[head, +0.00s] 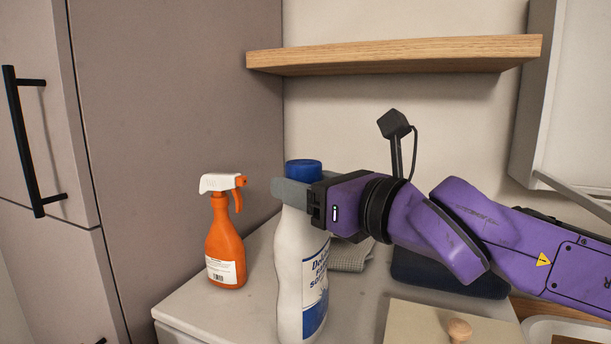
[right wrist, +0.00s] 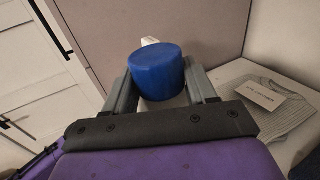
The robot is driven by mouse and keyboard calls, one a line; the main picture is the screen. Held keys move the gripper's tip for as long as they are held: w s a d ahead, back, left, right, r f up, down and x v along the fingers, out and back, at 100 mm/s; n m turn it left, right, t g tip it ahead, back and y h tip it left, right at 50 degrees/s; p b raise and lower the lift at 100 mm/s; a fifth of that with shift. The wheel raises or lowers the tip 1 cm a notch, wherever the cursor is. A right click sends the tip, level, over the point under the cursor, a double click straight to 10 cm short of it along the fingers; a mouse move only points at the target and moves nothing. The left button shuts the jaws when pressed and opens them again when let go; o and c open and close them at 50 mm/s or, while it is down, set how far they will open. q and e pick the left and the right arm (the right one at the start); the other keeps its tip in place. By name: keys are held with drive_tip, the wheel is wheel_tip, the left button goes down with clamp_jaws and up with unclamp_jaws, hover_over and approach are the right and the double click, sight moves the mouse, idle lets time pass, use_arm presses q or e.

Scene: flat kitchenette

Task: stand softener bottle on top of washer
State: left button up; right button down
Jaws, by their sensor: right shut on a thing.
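The softener bottle (head: 303,270) is white with a blue cap and a blue-printed label. It stands upright over the pale top of the washer (head: 210,296), near its front. Its base runs to the lower edge of the head view, so I cannot tell whether it touches the top. My right gripper (head: 292,190) is shut on the bottle's neck, just below the cap. In the right wrist view the blue cap (right wrist: 157,72) sits between the two grey fingers (right wrist: 160,92). My left gripper is not in view.
An orange spray bottle (head: 225,242) with a white head stands left of the softener bottle. Behind lie a grey folded cloth (head: 352,256) and a dark blue item (head: 440,276). A lidded box (head: 440,322) is at front right. A wooden shelf (head: 395,55) hangs above.

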drive_tip(key=shift+s+r, duration=0.1)
drive_tip(key=shift+c, duration=1.7)
unclamp_jaws()
drive_tip(key=shift+f, duration=0.2)
drive_tip(key=shift+r, duration=0.25)
drive_tip(key=b+v, duration=0.2)
drive_tip(key=v, duration=1)
